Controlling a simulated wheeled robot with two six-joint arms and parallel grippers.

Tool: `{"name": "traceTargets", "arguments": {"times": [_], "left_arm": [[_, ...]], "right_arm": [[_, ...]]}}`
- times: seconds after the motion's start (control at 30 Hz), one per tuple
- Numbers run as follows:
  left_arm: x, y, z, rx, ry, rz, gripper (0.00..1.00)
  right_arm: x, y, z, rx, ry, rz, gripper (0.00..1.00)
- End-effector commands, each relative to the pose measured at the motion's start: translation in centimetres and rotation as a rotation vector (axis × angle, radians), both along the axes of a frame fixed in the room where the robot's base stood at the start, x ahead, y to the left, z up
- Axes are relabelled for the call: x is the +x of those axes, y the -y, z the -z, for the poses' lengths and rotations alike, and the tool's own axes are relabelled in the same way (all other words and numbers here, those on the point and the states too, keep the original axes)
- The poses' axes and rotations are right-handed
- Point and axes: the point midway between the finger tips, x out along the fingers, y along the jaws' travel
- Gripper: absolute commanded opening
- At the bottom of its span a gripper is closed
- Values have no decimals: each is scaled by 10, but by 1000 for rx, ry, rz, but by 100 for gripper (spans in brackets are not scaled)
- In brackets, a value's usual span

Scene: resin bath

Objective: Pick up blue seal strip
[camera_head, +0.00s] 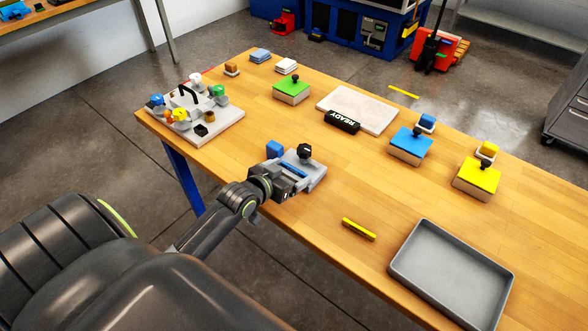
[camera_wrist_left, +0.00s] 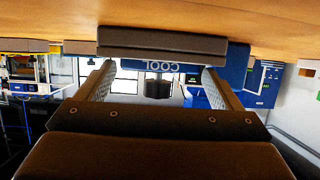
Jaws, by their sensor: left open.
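The blue seal strip (camera_head: 293,170) appears as a thin blue bar lying on a grey fixture (camera_head: 316,177) near the front edge of the table. My left gripper (camera_head: 291,184) is low at the near side of this fixture, open, close to the strip. In the left wrist view, which is upside down, the gripper's two fingers (camera_wrist_left: 155,82) stand apart. Whether the fingers touch the strip cannot be told. My right gripper is not in view.
A blue block (camera_head: 275,149) and a black knob (camera_head: 304,151) stand on or beside the fixture. A yellow strip (camera_head: 359,229) and a grey tray (camera_head: 398,265) lie to the right. A caddy (camera_head: 226,122) with coloured pieces stands left. Blue, green and yellow-topped blocks stand farther back.

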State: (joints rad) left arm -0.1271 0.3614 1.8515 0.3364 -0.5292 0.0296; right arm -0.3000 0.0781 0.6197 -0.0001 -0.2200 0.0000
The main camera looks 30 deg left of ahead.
Motion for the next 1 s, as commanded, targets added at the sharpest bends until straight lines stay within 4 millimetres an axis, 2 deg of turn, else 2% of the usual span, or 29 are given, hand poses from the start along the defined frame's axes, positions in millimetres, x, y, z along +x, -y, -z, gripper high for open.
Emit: {"name": "traceTargets", "arguments": {"times": [0.13, 0.4, 0.63, 0.87, 1.0], "left_arm": [[10, 0, 6, 0, -6, -2, 87], [11, 0, 11, 2, -14, -3, 87], [10, -1, 13, 2, -18, -4, 60], [9, -1, 13, 5, -19, -4, 59], [10, -1, 2, 7, -17, -2, 59]], "right_arm": [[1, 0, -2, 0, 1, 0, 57], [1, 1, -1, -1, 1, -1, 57], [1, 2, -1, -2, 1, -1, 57], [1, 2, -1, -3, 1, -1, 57], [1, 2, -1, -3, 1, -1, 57]]}}
